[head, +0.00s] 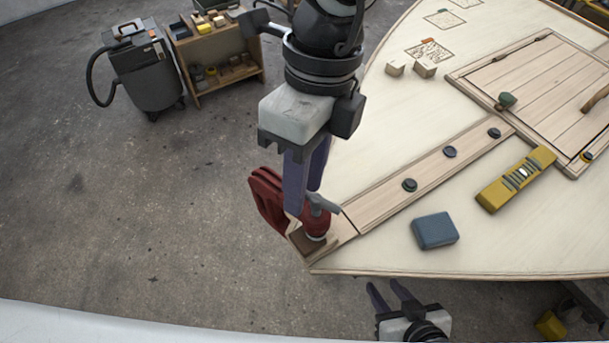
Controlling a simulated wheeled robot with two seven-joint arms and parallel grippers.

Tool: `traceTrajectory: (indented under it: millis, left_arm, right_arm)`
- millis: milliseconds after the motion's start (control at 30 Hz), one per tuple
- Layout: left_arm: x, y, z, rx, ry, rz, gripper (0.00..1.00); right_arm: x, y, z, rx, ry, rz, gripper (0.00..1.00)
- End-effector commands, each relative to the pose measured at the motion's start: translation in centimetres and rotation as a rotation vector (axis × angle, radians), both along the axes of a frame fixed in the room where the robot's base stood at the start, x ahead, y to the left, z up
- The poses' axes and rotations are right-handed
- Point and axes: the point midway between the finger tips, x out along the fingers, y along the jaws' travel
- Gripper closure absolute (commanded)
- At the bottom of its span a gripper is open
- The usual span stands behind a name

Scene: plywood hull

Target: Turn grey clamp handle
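A red clamp (267,198) sits at the near left corner of the pale plywood hull (375,235). Its grey handle (324,204) sticks out to the right above a round red part (316,224). My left gripper (304,202) reaches down from above, with its purple fingers at the handle. The fingers hide part of the handle and clamp. I cannot tell whether they touch or grip the handle. My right gripper (385,284) is open and empty, below the hull's near edge.
A blue block (434,231) and a yellow level (515,180) lie on the hull, right of the clamp. A wooden strip with black discs (450,152) leads to a hatch (540,90). A vacuum (145,75) and shelf (215,55) stand on the floor.

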Motion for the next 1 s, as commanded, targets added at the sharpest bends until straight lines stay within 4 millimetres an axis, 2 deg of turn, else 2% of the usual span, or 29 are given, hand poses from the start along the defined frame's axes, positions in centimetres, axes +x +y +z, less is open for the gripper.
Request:
traceTrajectory:
  millis: [200,367,733,1000]
  left_arm:
    - [0.0,0.0,0.0,0.000,0.000,0.000,0.73]
    - [0.0,0.0,0.0,-0.001,-0.001,-0.001,1.00]
    - [0.1,-0.1,-0.1,-0.002,-0.002,-0.035,1.00]
    - [0.3,-0.3,-0.2,-0.004,-0.009,-0.185,1.00]
  right_arm:
    - [0.0,0.0,0.0,0.000,0.000,0.000,0.65]
    - [0.0,0.0,0.0,0.000,0.000,0.000,0.65]
    - [0.0,0.0,-0.3,0.000,0.000,0.000,0.65]
    - [0.0,0.0,-1.4,-0.004,0.003,0.004,0.65]
